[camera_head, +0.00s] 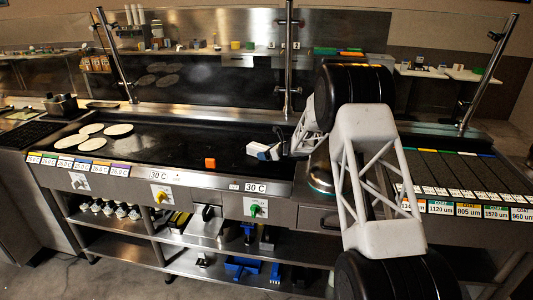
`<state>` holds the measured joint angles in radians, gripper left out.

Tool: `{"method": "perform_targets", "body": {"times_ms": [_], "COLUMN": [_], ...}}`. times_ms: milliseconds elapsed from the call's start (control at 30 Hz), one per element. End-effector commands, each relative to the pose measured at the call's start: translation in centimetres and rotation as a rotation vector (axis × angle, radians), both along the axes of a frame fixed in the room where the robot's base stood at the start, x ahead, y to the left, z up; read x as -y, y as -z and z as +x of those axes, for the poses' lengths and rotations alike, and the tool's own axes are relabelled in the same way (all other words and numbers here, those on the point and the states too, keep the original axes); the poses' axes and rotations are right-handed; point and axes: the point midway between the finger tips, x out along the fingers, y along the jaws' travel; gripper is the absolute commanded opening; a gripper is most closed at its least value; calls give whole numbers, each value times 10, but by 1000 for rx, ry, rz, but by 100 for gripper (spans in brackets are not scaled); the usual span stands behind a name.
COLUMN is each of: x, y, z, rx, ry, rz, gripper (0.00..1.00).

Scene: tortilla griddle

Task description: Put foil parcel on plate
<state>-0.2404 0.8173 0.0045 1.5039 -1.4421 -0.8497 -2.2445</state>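My gripper (268,152) is above the right part of the black griddle (190,143), pointing left. A small pale, box-like block (257,148) shows right at its fingertips. It may be the foil parcel, but it is too small to be sure, and I cannot tell whether the fingers are closed on it. A round, teal-edged item (320,187), perhaps the plate, is on the steel counter to the right of the griddle, partly hidden by my arm.
An orange cube (210,162) sits on the griddle, left of my gripper. Several pale tortillas (92,144) lie at the griddle's left end. Upright metal posts (288,60) and a glass guard stand behind. The griddle's middle is clear.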

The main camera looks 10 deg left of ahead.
Motion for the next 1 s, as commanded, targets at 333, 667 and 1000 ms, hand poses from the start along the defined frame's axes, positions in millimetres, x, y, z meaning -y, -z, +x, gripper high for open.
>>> {"method": "perform_targets", "body": {"times_ms": [333,667,1000], "x": [0,9,38], "y": [0,-8,-20], "z": [0,-3,-15], "rx": [0,2,0], "ry": [0,1,2], "rz": [0,0,0], "gripper": [89,89,89]}}
